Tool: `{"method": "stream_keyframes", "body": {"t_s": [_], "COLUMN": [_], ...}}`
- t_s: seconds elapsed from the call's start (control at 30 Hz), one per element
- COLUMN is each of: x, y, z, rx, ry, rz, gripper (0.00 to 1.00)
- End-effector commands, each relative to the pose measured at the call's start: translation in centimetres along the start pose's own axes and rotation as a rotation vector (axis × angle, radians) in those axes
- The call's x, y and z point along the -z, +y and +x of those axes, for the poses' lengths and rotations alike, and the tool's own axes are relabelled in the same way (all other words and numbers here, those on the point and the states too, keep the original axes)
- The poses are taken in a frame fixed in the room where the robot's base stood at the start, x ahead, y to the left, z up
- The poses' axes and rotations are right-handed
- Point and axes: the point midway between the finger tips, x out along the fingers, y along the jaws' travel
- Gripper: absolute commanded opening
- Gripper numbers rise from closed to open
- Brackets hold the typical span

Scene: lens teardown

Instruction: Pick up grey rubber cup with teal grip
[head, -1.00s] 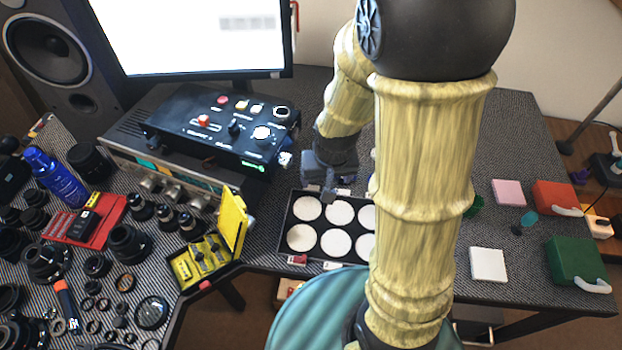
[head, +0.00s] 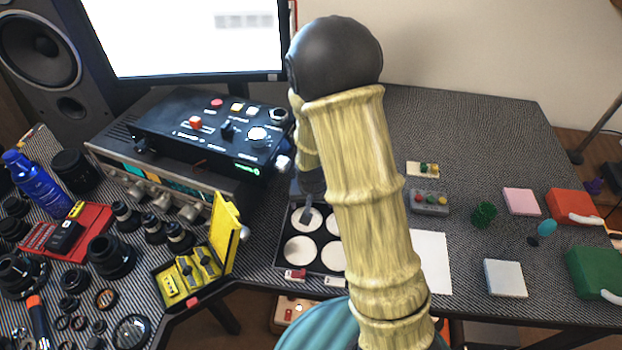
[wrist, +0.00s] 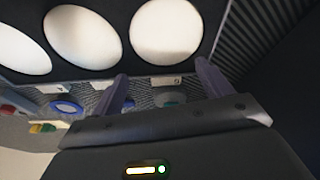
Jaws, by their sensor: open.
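A small teal-and-grey round piece (wrist: 170,98), which looks like the grey rubber cup with teal grip, shows in the wrist view beside the tray edge. It lies between my fingers in the picture and is partly hidden behind the gripper body. My gripper (wrist: 163,72) is open, with nothing visible held between its fingers. In the head view, my gripper (head: 307,212) is low over the back left of the tray, mostly hidden by my arm. I cannot make out the cup there.
The black tray (head: 318,238) holds several white discs. A blue ring-shaped piece (wrist: 65,107) lies beside the tray. A yellow open case (head: 228,235) stands left of the tray, and a control box (head: 215,130) stands behind. A white sheet (head: 432,262) lies to the right.

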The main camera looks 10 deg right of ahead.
Motion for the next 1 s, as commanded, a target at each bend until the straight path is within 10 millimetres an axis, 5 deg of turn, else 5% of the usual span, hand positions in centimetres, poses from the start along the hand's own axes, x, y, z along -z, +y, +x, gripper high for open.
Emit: {"method": "stream_keyframes", "body": {"t_s": [0.3,0.77,1.0], "x": [4.7,5.5,8.4], "y": [0.1,0.1,0.1], "z": [1.3,1.5,2.2], "rx": [0.000,0.000,0.000], "ry": [-0.001,0.000,0.001], "rz": [0.002,0.002,0.003], "gripper": [0.78,0.78,0.78]}}
